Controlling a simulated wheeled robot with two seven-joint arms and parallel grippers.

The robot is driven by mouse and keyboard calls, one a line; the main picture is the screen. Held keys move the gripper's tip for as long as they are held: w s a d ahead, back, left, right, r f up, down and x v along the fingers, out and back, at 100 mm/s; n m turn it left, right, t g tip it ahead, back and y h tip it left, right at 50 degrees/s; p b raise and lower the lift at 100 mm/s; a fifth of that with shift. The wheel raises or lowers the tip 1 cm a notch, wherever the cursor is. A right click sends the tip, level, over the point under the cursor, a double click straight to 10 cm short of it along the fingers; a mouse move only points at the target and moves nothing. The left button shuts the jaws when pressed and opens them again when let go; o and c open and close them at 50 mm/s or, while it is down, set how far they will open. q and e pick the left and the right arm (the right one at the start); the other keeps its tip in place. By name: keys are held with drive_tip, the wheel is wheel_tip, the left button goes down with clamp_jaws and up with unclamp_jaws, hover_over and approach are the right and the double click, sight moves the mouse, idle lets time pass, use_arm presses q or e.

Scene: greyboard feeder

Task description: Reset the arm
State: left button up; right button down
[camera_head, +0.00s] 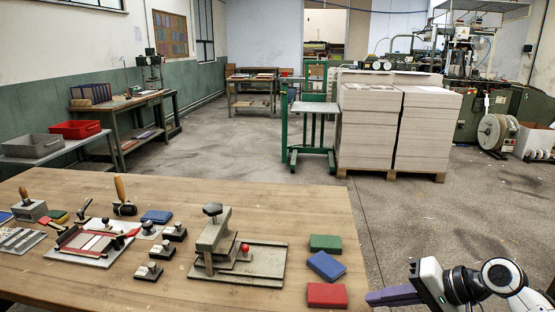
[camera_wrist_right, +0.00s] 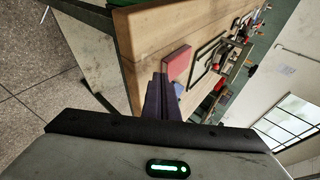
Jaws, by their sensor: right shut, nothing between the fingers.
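My right gripper (camera_head: 392,296) is at the lower right of the head view, beside the right edge of the wooden table (camera_head: 170,280). Its purple fingers are shut with nothing between them. They point left, close to the red block (camera_head: 327,295) but apart from it as far as I can tell. In the right wrist view the shut fingers (camera_wrist_right: 158,97) point toward the table (camera_wrist_right: 140,50), with the red block (camera_wrist_right: 178,62) just beyond. My left gripper is not in view.
A blue block (camera_head: 326,265) and a green block (camera_head: 325,243) lie behind the red one. A press-like tool (camera_head: 213,240) on a grey plate stands left of them. Several stamps and hand tools fill the left. Stacked greyboard (camera_head: 368,130) stands on a pallet beyond open floor.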

drive_tip(key=d+r+h, duration=0.1)
drive_tip(key=d+h, duration=0.3)
drive_tip(key=d, duration=1)
drive_tip(key=s+d+f+n+t+h, duration=0.1)
drive_tip(key=s+d+f+n+h, duration=0.25)
drive_tip(key=s+f, duration=0.55)
drive_tip(key=s+d+f+n+h, duration=0.25)
drive_tip(key=s+f+n, duration=0.35)
drive_tip(key=f, duration=0.5)
drive_tip(key=s+a+f+n+y, duration=0.1)
drive_tip(key=s+a+n, duration=0.15)
drive_tip(key=s, duration=0.35)
drive_tip(key=s+a+f+n+y, duration=0.1)
drive_tip(key=s+a+f+n, duration=0.15)
drive_tip(key=s, duration=0.25)
drive_tip(key=s+a+f+m+t+y, duration=0.1)
drive_tip(key=a+m, duration=0.7)
drive_tip(key=a, duration=1.2)
drive_tip(key=shift+a+f+t+y, duration=0.2)
drive_tip(key=shift+t+y, duration=0.1)
drive_tip(key=shift+t, duration=0.2)
drive_tip(key=shift+d, duration=0.1)
